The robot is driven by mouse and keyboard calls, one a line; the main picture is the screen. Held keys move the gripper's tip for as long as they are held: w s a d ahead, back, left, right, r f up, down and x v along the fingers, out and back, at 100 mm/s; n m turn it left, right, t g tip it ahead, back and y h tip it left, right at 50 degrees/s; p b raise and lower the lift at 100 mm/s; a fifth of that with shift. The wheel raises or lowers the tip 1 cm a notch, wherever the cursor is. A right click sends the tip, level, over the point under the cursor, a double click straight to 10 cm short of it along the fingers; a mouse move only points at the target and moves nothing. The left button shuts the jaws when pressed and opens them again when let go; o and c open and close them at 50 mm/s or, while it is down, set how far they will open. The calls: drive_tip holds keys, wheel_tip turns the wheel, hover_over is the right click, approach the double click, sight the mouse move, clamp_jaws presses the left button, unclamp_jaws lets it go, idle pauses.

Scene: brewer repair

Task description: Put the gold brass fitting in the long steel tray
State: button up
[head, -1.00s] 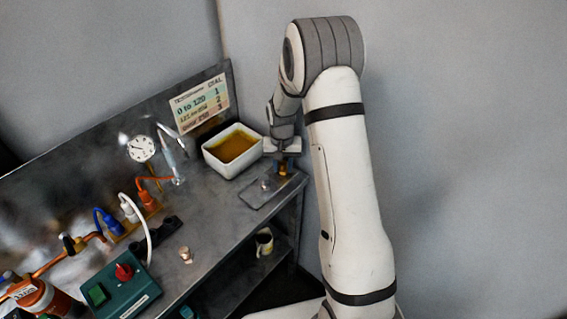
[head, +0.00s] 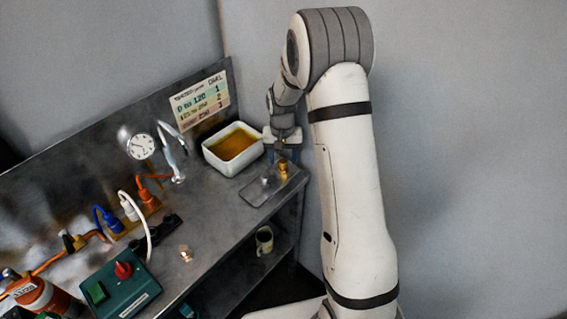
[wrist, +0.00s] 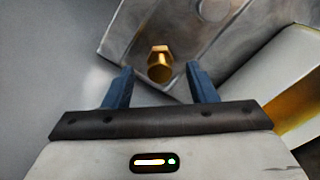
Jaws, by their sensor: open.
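The gold brass fitting (head: 283,167) stands, seemingly upright, in the long steel tray (head: 254,199) at the right end of the bench. In the wrist view the fitting (wrist: 160,64) sits on the tray floor (wrist: 185,40), near one end. My gripper (head: 284,155) is just above the fitting. In the wrist view its blue fingers (wrist: 160,85) are spread apart, with the fitting beyond and between their tips, touching neither. Nothing is held.
A small silver fitting (head: 265,180) also stands in the tray. A white tub of amber liquid (head: 225,166) is close to the left of my gripper. A copper-coloured fitting (head: 185,254) stands on the bench front. A mug (head: 264,240) is on the shelf below.

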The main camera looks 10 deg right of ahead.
sight(283, 161)
drive_tip(key=s+r, duration=0.3)
drive_tip(key=r, duration=0.5)
drive_tip(key=s+r, duration=0.3)
drive_tip(key=r, duration=0.4)
drive_tip(key=s+r+n+t, duration=0.1)
drive_tip(key=s+r, duration=0.1)
drive_tip(key=s, duration=0.9)
drive_tip(key=s+r+n+t, duration=0.1)
drive_tip(key=s+r+t, duration=0.1)
drive_tip(key=s, duration=1)
drive_tip(key=shift+r+n+b, duration=0.3)
drive_tip(key=shift+r+b, duration=0.15)
drive_tip(key=shift+r, duration=0.25)
drive_tip(key=shift+d, duration=0.1)
